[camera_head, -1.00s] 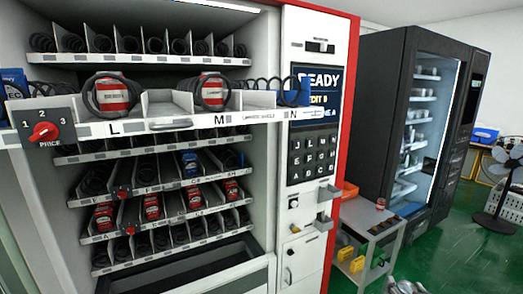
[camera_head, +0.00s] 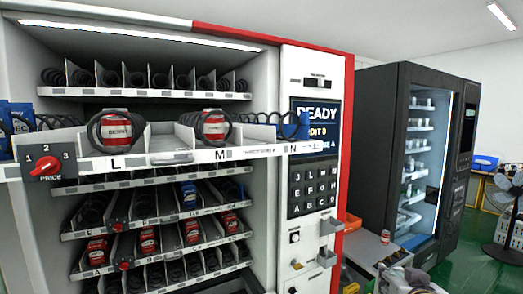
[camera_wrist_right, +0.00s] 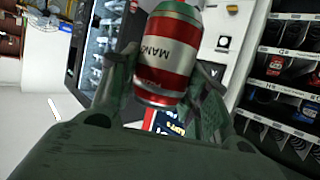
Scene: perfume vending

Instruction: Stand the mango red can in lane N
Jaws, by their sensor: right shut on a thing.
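The mango can (camera_wrist_right: 168,52), red with a white band reading MANGO, is between the two fingers of my right gripper (camera_wrist_right: 163,95) in the right wrist view. The gripper is shut on it. In the head view my right gripper (camera_head: 402,280) is at the bottom edge, right of the vending machine; the held can is not clear there. Lane N (camera_head: 292,148) is at the right end of the extended upper shelf (camera_head: 165,158). Its coil shows, with a blue piece beside it. Lanes L and M hold red-and-white cans (camera_head: 116,129) (camera_head: 213,127). My left gripper is out of view.
The keypad panel (camera_head: 313,187) stands right of the shelf. A small trolley (camera_head: 366,246) carries another red can (camera_head: 385,237) and stands next to an orange bin (camera_head: 352,222). A black cabinet (camera_head: 383,130) is behind. A price knob (camera_head: 44,163) protrudes at the left.

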